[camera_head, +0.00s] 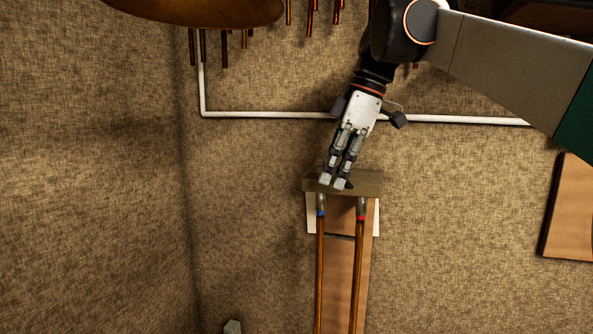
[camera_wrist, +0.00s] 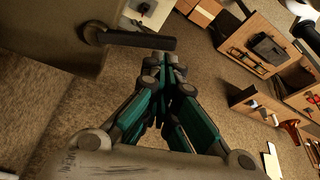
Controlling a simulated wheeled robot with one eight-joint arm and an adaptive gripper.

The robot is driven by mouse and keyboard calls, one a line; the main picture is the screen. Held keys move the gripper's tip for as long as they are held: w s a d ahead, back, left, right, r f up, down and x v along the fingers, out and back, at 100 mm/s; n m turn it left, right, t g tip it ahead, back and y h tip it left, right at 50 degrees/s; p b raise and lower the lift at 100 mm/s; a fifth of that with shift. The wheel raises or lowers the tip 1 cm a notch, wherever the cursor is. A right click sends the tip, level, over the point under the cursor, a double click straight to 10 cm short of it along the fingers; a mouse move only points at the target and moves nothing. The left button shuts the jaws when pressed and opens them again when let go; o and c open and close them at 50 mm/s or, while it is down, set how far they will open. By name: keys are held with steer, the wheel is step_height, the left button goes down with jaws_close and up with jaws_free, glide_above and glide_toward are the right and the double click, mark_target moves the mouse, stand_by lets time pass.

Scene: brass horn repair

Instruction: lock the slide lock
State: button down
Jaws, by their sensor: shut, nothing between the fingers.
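In the head view, two copper-coloured slide tubes (camera_head: 320,270) run side by side down a wooden board. One has a blue band and the other a red band near the top. Their upper ends meet a dull olive-brown crossbar (camera_head: 372,181). My gripper (camera_head: 336,184) is shut and empty, its fingertips in front of or at this crossbar; I cannot tell whether they touch it. I cannot make out the slide lock as a separate part. In the wrist view my shut gripper (camera_wrist: 165,62) points to the top, near a dark bar (camera_wrist: 140,41) with a round end.
A white pipe (camera_head: 260,114) runs behind my arm. Copper tubes (camera_head: 224,50) hang near a brown rounded object (camera_head: 205,10) at the top. A wooden panel (camera_head: 570,212) stands at right. The wrist view shows wooden shelving (camera_wrist: 262,45) with objects and brown floor.

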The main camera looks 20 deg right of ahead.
steer(key=shift+w, duration=0.4)
steer(key=shift+a, duration=0.1)
step_height(320, 180, up, 9)
steer(key=shift+a+r, duration=0.2)
steer(key=shift+a, duration=0.1)
stand_by(0.5)
